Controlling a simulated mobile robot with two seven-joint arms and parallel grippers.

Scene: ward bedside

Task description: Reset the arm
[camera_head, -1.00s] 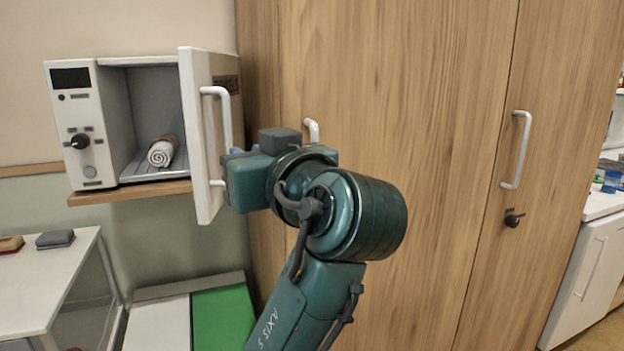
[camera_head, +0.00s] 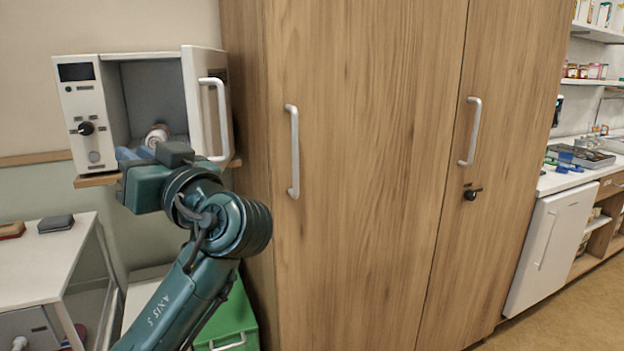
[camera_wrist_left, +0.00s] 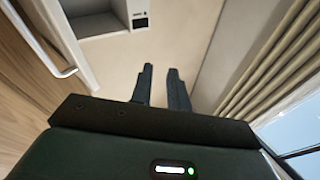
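My left arm rises from the bottom of the head view, and its gripper (camera_head: 130,154) is in front of the lower part of the open white warming cabinet (camera_head: 86,140). The arm partly hides the cabinet's opening. In the left wrist view the two dark fingers of this gripper (camera_wrist_left: 160,72) stand apart with nothing between them, so it is open and empty. A white rolled towel (camera_head: 157,136) lies inside the cabinet. The cabinet door (camera_head: 200,105) stands open, and the fingers are clear of its handle. My right gripper is not in view.
A tall wooden wardrobe (camera_head: 365,150) stands close on the right of the arm. A white table (camera_head: 40,262) with a dark wallet-like item (camera_head: 56,223) is at left. A green bin (camera_head: 232,318) is below the arm. Floor is free at lower right.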

